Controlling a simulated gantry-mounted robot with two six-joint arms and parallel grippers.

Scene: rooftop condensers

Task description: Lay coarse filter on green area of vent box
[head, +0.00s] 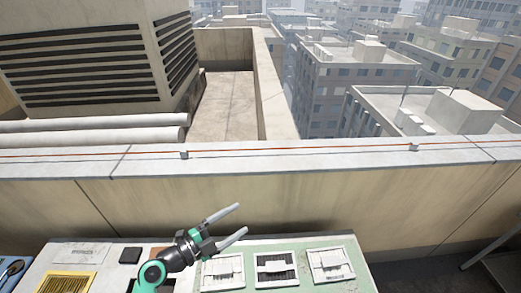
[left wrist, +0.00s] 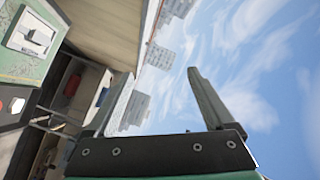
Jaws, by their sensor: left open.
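A pale worktop runs along the bottom of the head view, with a green area (head: 308,288) on its right part. Three white-framed pieces with differing slatted or dark centres lie on the green: a left one (head: 222,271), a middle one (head: 276,268) and a right one (head: 330,265). A yellow ribbed piece (head: 66,283) lies at the lower left. I cannot tell which piece is the coarse filter. My left gripper (head: 241,219) is open and empty, raised above the worktop's back edge, fingers pointing right. Its open fingers also show in the left wrist view (left wrist: 160,76).
A small black square (head: 130,255) and a pale flat panel (head: 80,254) lie left of my arm. A blue tray (head: 8,272) is at the far left. A parapet wall (head: 300,195) stands behind the worktop. A red object (left wrist: 72,82) shows below the board's edge in the left wrist view.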

